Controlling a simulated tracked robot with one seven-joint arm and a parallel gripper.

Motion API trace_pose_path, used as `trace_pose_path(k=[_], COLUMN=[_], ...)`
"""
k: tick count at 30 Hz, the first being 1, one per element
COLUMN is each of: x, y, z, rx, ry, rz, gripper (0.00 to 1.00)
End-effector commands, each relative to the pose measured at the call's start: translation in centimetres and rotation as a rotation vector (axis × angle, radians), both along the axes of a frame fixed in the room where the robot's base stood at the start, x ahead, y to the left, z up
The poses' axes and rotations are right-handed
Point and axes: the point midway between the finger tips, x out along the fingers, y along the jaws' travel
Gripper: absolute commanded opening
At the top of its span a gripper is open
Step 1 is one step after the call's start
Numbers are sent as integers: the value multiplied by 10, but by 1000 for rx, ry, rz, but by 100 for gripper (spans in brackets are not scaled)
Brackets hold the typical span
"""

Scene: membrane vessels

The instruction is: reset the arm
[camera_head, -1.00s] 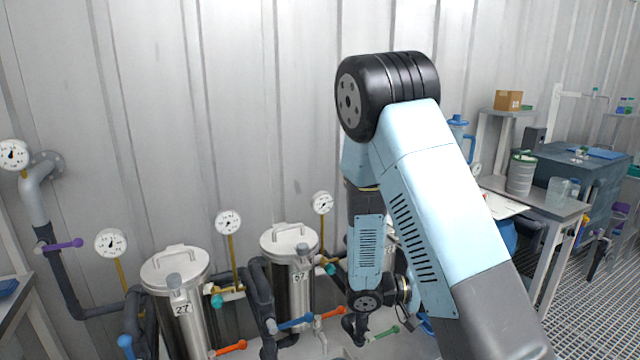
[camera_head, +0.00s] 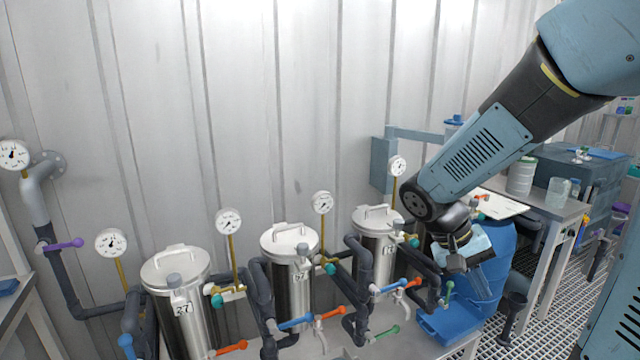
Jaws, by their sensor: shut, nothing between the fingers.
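My arm comes in from the right side of the camera_head view and bends down toward the lower middle. My gripper (camera_head: 457,264) is at its end, shut and empty, just right of the third steel vessel (camera_head: 374,238) and in front of the blue drum (camera_head: 490,268). The fingers are small in the picture, and I cannot tell whether they touch the pipework beside them.
Steel vessels (camera_head: 178,300) and (camera_head: 288,275) stand in a row with gauges, dark pipes and coloured valve handles. A purple handle (camera_head: 65,244) is at the left. A side table (camera_head: 560,208) holds jars at the right. The wall above the vessels is clear.

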Motion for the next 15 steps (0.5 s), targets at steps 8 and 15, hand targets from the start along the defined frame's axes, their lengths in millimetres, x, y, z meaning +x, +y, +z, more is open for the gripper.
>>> trace_pose_path(k=[8,15], x=[-21,-38], y=[17,34], z=[35,69], rx=[227,377], ry=[-157,-325], rz=[58,144], gripper=[0,0])
